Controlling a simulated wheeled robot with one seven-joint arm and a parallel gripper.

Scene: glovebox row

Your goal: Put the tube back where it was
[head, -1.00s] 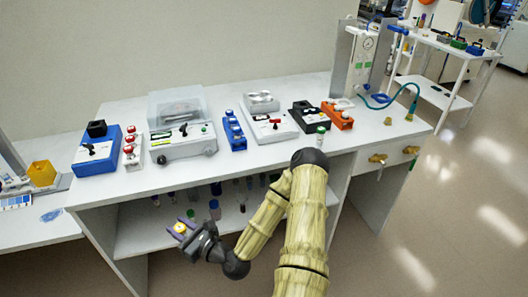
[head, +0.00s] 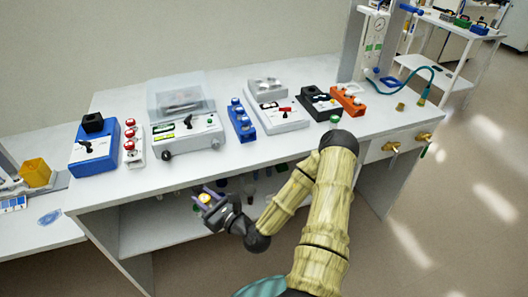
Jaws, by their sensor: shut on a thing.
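My gripper (head: 204,197) is at the front of the bench, in front of the open space under the benchtop. Its purple-grey fingers are shut on a small tube with a yellow top (head: 204,199); the tube's body is mostly hidden. Three racks on the bench hold capped tubes: a white rack with red caps (head: 131,155), a blue rack (head: 240,125) and an orange rack (head: 347,104). I cannot tell which place the held tube came from.
A lower shelf (head: 140,240) under the benchtop carries several dark bottles, partly hidden by my arm. On top stand a blue device (head: 95,153), a lidded white machine (head: 187,135), a white device (head: 274,115) and a black device (head: 318,103). A green cap (head: 335,119) shows near the front edge.

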